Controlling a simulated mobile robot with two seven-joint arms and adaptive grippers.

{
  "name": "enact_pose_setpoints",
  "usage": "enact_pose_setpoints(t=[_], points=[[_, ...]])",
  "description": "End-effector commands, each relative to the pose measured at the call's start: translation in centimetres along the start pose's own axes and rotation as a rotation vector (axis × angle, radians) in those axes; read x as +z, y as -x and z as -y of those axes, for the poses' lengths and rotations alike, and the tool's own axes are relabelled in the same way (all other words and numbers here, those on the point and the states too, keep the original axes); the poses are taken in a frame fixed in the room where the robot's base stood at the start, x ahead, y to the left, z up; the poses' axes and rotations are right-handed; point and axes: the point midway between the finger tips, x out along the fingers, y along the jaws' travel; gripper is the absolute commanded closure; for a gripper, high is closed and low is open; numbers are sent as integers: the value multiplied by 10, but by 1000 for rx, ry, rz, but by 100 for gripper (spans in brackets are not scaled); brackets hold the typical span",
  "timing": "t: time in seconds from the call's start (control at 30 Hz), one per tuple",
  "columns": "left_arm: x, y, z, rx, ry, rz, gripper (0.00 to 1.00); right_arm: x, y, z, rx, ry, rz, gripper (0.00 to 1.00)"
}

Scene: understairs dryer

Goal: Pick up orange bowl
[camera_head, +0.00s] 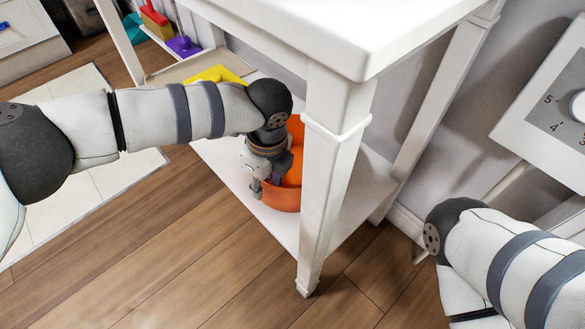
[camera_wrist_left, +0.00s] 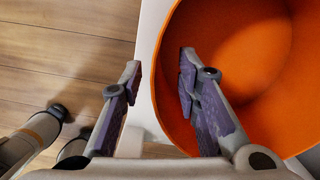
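The orange bowl (camera_head: 281,198) stands on the low shelf of the white table, partly hidden behind the table's front leg and my left gripper. My left gripper (camera_head: 265,184) points down at the bowl's left side. In the left wrist view, the bowl (camera_wrist_left: 245,60) fills the right side. The left gripper (camera_wrist_left: 160,68) is open there, with one finger over the inside of the bowl and the other outside it. The rim lies between the fingers, with a gap to the outer finger. My right arm enters at the lower right of the head view; its gripper is not visible.
The white table (camera_head: 335,150) has its top above the shelf and a leg just right of the bowl. A yellow item (camera_head: 217,75) lies farther back on the shelf. A white appliance with a dial (camera_head: 560,105) is at the right. Wooden floor (camera_head: 190,260) is clear in front.

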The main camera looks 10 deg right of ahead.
Motion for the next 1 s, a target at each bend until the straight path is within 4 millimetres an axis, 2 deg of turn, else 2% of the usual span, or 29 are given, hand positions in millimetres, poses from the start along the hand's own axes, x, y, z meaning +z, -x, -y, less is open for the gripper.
enact_pose_setpoints(t=[0.03,0.1,0.17,0.33,0.47,0.83,1.0], points=[[-1,-19,-2,6,-2,-5,70,-4,-8,0,1,1,18,60],[-1,-32,-2,5,-3,-3,70,-5,-13,-1,2,2,31,60],[0,-36,-2,3,-3,-1,70,-5,-14,-1,2,3,36,60],[0,-32,-1,0,-3,1,70,-3,-12,-1,2,3,34,60],[0,-32,-1,0,-3,1,100,-3,-12,-1,2,3,34,60],[0,-32,-2,1,-4,2,100,-3,-12,-1,2,2,32,60],[3,-18,-6,1,-3,4,100,1,-2,0,1,0,9,60]])
